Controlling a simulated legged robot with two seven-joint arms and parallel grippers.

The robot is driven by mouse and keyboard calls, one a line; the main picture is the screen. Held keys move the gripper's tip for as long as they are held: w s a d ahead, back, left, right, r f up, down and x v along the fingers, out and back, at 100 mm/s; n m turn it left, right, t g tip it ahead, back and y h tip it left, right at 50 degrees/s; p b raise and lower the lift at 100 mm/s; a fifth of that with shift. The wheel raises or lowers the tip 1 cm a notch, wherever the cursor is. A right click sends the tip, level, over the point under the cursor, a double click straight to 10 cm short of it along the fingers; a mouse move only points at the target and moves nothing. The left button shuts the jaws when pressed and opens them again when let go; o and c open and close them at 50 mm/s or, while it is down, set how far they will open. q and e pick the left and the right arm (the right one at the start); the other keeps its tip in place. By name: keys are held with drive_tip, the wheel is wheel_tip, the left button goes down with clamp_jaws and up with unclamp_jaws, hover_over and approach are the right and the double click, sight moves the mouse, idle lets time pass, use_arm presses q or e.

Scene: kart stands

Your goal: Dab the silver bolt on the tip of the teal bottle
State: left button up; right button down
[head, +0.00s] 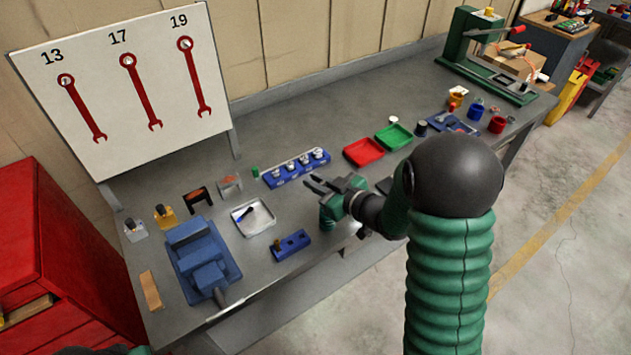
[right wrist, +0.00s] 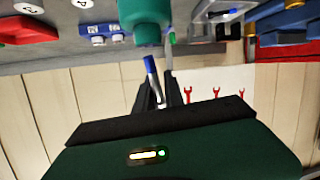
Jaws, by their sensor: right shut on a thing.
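The teal bottle (right wrist: 145,12) shows at the upper middle of the right wrist view, close to my fingers, its narrower end towards them. That view is upside down. My right gripper (right wrist: 167,95) is shut on a slim piece, the silver bolt (right wrist: 151,68), which looks silver near the fingers and blue at its far end. The blue end points at the bottle; I cannot tell whether they touch. In the head view my right gripper (head: 318,184) is over the bench, in front of the blue rack.
A blue numbered rack (head: 272,182) stands behind the gripper. A white tray (head: 236,216), a blue holed block (head: 278,256) and a blue vise (head: 190,262) are left of it. Red (head: 363,152) and green (head: 393,137) trays lie right. A wrench board (head: 125,100) stands behind.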

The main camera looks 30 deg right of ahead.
wheel_tip(320, 180, up, 6)
drive_tip(key=p, duration=0.4)
drive_tip(key=shift+p, duration=0.3)
drive_tip(key=shift+s, duration=0.1)
